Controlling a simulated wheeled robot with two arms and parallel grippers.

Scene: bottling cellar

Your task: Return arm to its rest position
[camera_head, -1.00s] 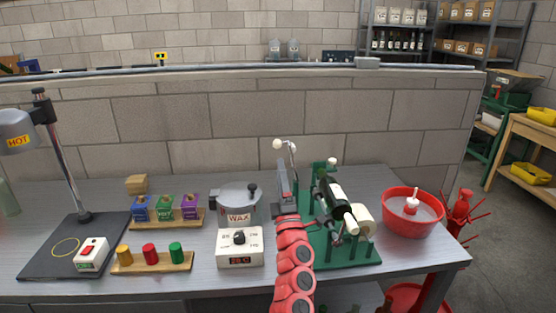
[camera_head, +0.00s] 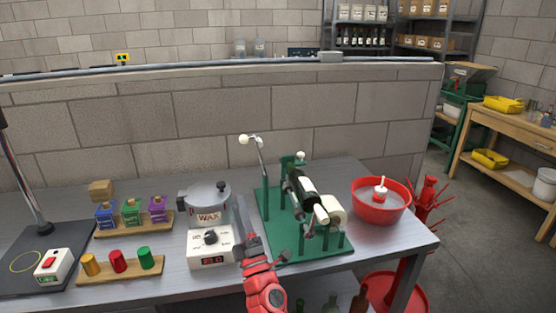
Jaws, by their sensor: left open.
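My left arm (camera_head: 264,290), red and jointed, comes in at the bottom middle. Its grey left gripper (camera_head: 243,218) is open, seen edge-on over the table, between the wax pot (camera_head: 208,203) and the green bottle stand (camera_head: 295,250). I see nothing held in it, though its fingertips are hard to make out. A dark bottle with a white label (camera_head: 304,188) lies in the stand, to the right of the gripper and apart from it. My right gripper is not in view.
A red rack (camera_head: 424,205) stands right of the table.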

